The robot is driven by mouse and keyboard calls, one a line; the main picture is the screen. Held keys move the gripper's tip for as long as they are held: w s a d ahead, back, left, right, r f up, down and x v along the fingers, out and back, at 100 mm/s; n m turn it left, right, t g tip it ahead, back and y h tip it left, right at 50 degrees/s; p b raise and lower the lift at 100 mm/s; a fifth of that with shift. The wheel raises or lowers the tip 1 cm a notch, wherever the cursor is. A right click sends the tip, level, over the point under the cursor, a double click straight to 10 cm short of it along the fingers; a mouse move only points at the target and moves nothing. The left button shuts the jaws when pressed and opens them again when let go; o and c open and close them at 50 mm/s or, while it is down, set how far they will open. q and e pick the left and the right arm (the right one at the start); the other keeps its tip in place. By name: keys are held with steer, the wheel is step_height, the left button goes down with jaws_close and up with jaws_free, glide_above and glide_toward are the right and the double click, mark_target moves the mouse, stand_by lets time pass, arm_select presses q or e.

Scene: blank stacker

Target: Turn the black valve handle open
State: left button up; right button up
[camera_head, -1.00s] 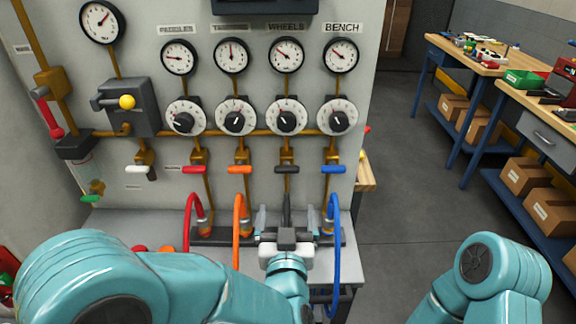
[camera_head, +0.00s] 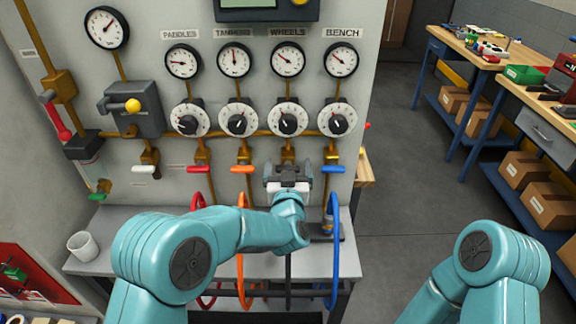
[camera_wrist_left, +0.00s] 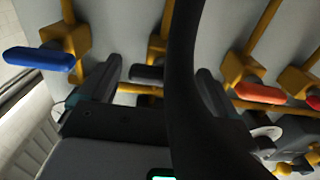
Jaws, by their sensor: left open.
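The black valve handle (camera_wrist_left: 148,73) lies crosswise on its brass valve in the left wrist view, between my left gripper's fingertips and a little beyond them. In the head view it is mostly hidden behind my left gripper (camera_head: 287,173), which is raised in front of the valve under the WHEELS gauge. In the wrist view the left gripper (camera_wrist_left: 160,85) is open; I cannot tell whether a finger touches the handle. A black hose (camera_wrist_left: 185,80) curves close before that camera and covers part of the view. My right gripper is out of view.
An orange handle (camera_head: 242,170) and a blue handle (camera_head: 332,169) flank the black one. Red (camera_head: 206,297), orange (camera_head: 240,262) and blue (camera_head: 335,250) hoses loop over the grey bench (camera_head: 130,262). A white mug (camera_head: 83,246) stands at its left.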

arm_select(q)
steer(key=c, duration=1)
steer(key=shift+o, duration=0.2)
steer(key=shift+f+b, duration=0.1)
steer(key=shift+b, duration=0.35)
steer(key=n+b, duration=0.2)
steer(key=b, duration=0.1)
steer(key=n+b, duration=0.1)
steer(key=b, duration=0.2)
steer(key=n+b, duration=0.2)
steer(key=b, duration=0.1)
steer(key=shift+a+f+n, duration=0.2)
steer(key=shift+f+n, duration=0.05)
steer(key=shift+n, duration=0.05)
steer(key=n+b, duration=0.8)
steer(key=b, duration=0.1)
steer(key=shift+a, duration=0.15)
steer(key=shift+n+b, duration=1.65)
steer(key=shift+n, duration=0.55)
